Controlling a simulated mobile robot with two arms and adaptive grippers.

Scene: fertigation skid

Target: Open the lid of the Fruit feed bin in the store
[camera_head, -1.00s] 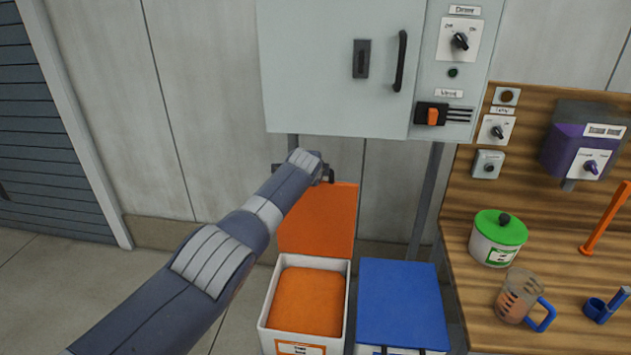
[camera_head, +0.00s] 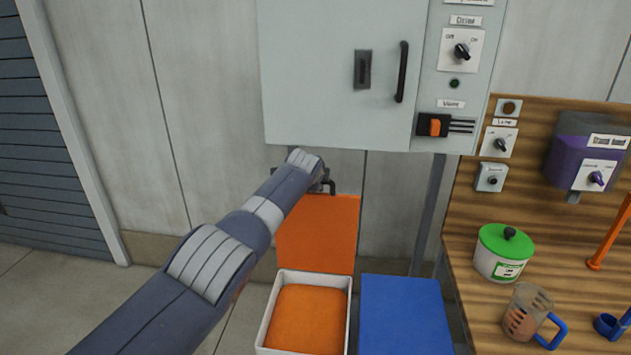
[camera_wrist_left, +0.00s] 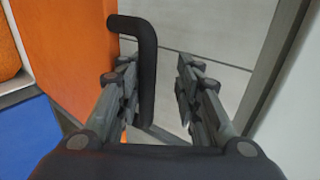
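The white bin (camera_head: 264,317) stands low in the head view with orange feed (camera_head: 307,319) inside; no readable label shows on it now. Its orange lid (camera_head: 317,232) stands raised behind the opening, near upright. It also fills the left of the left wrist view (camera_wrist_left: 77,50). A black bar handle (camera_wrist_left: 148,75) sticks out from the lid. My left gripper (camera_wrist_left: 155,85) is open at the lid's top, with the handle between its fingers, nearer the left finger. A gap shows between the handle and the right finger. My right gripper is out of view.
A bin with a shut blue lid (camera_head: 404,315) stands right beside the open one. A grey cabinet (camera_head: 335,75) hangs above. A wooden bench (camera_head: 465,250) at right holds a green-lidded tub (camera_head: 504,252) and a measuring jug (camera_head: 528,312). Floor at left is clear.

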